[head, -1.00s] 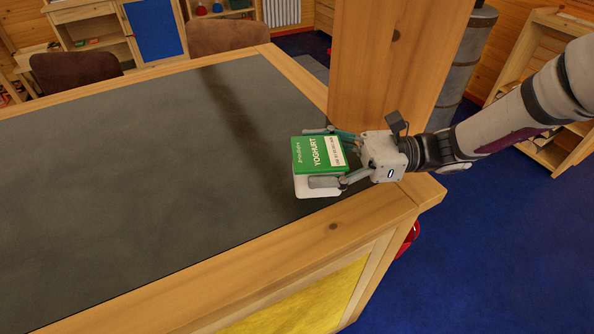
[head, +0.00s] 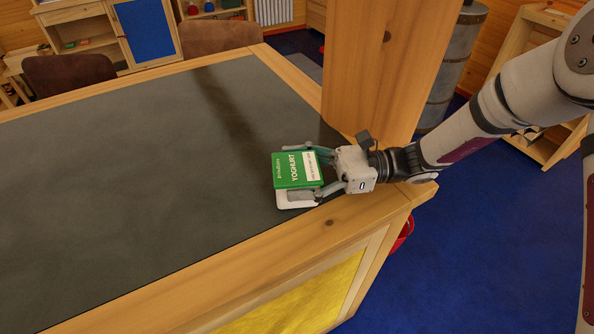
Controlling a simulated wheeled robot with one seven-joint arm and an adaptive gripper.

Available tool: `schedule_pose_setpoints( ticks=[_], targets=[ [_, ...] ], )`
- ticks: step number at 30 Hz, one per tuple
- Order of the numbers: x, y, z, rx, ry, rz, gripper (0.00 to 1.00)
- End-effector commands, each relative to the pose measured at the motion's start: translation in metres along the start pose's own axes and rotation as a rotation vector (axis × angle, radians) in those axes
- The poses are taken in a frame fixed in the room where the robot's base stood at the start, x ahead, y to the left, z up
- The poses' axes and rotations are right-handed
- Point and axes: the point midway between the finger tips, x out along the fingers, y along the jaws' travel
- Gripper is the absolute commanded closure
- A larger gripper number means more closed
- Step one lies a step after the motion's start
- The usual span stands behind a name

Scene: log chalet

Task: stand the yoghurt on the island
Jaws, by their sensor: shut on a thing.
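A thick wooden post (head: 375,70) rises at the island's right edge, just behind my gripper. The dark top to the left is clear. Brown chairs (head: 70,76) stand along the far side. A red object (head: 403,233) shows low beside the island's right end.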

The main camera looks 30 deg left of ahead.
Motion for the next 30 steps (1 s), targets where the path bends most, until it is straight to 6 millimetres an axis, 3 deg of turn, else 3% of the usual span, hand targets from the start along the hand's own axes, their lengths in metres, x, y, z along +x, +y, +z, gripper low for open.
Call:
schedule_pose_setpoints(
  ticks=[1, 3, 16, 20, 30],
  targets=[
    [0.0, 0.0, -0.001, 0.0, 0.0, 0.0, 0.25],
    [0.0, 0.0, -0.001, 0.0, 0.0, 0.0, 0.09],
    [-0.001, 0.0, 0.004, 0.0, 0.0, 0.0, 0.09],
    [-0.019, -0.002, 0.001, 0.0, 0.0, -0.004, 0.09],
    [-0.087, -0.002, 0.001, -0.001, 0.0, -0.003, 0.09]
  ],
)
